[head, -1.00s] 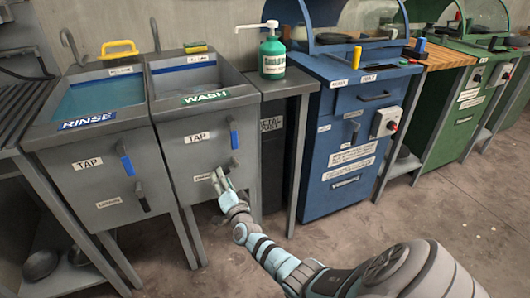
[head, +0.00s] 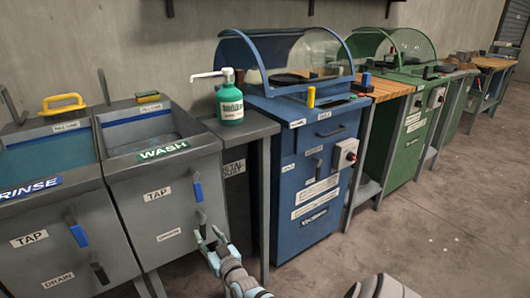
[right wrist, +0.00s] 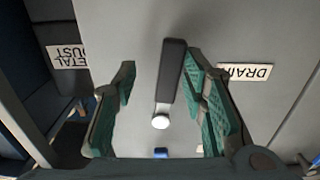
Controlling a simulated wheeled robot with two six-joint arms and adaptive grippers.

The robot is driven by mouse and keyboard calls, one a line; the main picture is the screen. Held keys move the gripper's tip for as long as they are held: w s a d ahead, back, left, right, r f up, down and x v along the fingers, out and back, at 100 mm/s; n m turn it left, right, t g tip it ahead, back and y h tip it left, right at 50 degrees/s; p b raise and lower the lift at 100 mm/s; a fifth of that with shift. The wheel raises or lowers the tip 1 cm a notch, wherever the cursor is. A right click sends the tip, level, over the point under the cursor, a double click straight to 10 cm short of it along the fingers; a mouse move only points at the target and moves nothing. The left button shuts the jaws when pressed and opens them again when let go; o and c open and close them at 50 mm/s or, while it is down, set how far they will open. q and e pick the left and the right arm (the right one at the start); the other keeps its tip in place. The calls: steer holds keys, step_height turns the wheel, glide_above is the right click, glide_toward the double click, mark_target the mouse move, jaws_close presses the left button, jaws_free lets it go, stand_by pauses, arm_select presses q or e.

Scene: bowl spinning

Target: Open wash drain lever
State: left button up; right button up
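The wash drain lever (head: 202,220) is a small dark handle low on the front of the grey WASH sink (head: 170,210). In the right wrist view the lever (right wrist: 172,72) is a black bar with a round white pivot, beside the DRAIN label (right wrist: 245,72). My right gripper (head: 213,238) is close to the lever. In the right wrist view its green-padded fingers (right wrist: 162,64) are open, one on each side of the lever, with gaps showing. The lever's depth between them is hard to judge. My left gripper is not in view.
The blue-handled wash tap lever (head: 197,191) is above the drain lever. The RINSE sink (head: 50,235) stands to the left. A side table with a green soap bottle (head: 230,105) and a blue cabinet (head: 310,180) stand to the right. The floor in front is open.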

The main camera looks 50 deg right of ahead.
steer(key=shift+s+a+p, duration=0.9)
steer(key=shift+s+p, duration=0.05)
steer(key=shift+p, duration=0.2)
steer(key=d+p+v, duration=0.1)
steer(key=p+v, duration=0.3)
steer(key=v, duration=0.8)
steer(key=s+a+f+n+g+y+p, duration=0.1)
steer(key=s+a+f+g+y+p, duration=0.1)
steer(key=s, duration=0.6)
steer(key=s+a+f+n+g+y+p, duration=0.2)
steer(key=s+a+f+g+p, duration=0.3)
steer(key=p, duration=0.6)
steer(key=s+f+g, duration=0.2)
steer(key=s+f, duration=0.1)
steer(key=s, duration=0.1)
steer(key=shift+s+f+y, duration=0.15)
steer(key=shift+f+y, duration=0.05)
steer(key=shift+y, duration=0.1)
